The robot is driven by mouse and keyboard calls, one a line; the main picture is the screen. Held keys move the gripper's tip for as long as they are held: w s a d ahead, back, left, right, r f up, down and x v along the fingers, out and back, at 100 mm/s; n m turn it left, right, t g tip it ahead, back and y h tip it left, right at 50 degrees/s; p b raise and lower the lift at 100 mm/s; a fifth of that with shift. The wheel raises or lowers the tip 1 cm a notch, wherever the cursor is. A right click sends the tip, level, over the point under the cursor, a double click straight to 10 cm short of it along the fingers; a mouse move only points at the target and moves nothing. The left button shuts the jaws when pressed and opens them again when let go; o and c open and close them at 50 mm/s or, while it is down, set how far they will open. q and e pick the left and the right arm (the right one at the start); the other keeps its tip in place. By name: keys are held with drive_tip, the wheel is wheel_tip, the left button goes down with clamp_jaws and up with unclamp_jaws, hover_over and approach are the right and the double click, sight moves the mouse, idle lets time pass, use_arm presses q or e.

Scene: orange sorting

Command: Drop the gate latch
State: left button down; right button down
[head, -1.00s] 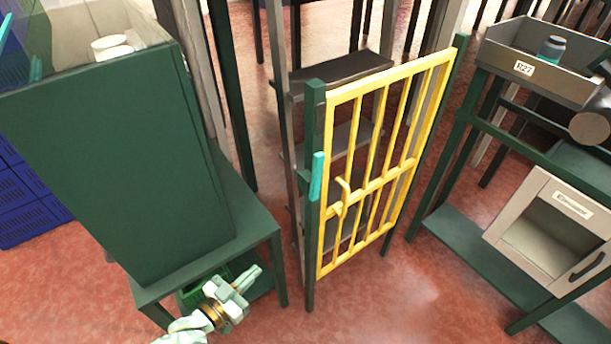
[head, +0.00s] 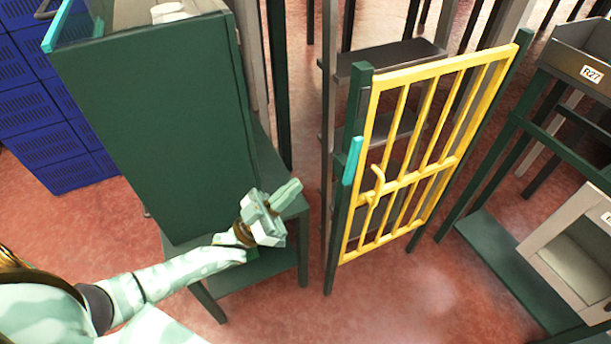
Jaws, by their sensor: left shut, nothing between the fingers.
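The yellow barred gate (head: 401,183) stands between two dark green posts, its left edge close to the left post (head: 338,225). A short teal bar, apparently the latch (head: 352,160), stands nearly upright at that post. A curved yellow handle (head: 379,183) sticks up from the gate's middle rail, right of the latch. My left gripper (head: 290,190) is shut and empty. It is left of the latch and apart from it, in front of the green cabinet's lower right side. My right gripper is out of view.
A tall green cabinet (head: 155,130) on a green stand is close on the left. Blue crates (head: 50,110) are stacked behind it. A dark shelf rack (head: 395,60) is behind the gate. A green bench (head: 510,270) with a grey box (head: 580,245) is at right.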

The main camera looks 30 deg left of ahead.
sight(353, 142)
use_arm(q)
drive_tip(key=shift+w+d+f+x, duration=0.25)
drive_tip(key=shift+f+x, duration=0.1)
drive_tip(key=shift+x, duration=1.55)
drive_tip(key=shift+w+d+f+x, duration=0.1)
drive_tip(key=shift+w+f+x, duration=0.25)
drive_tip(key=shift+x, duration=1.55)
drive_tip(key=shift+w+d+f+x, duration=0.2)
drive_tip(key=shift+f+x, duration=0.2)
drive_tip(key=shift+x, duration=1.5)
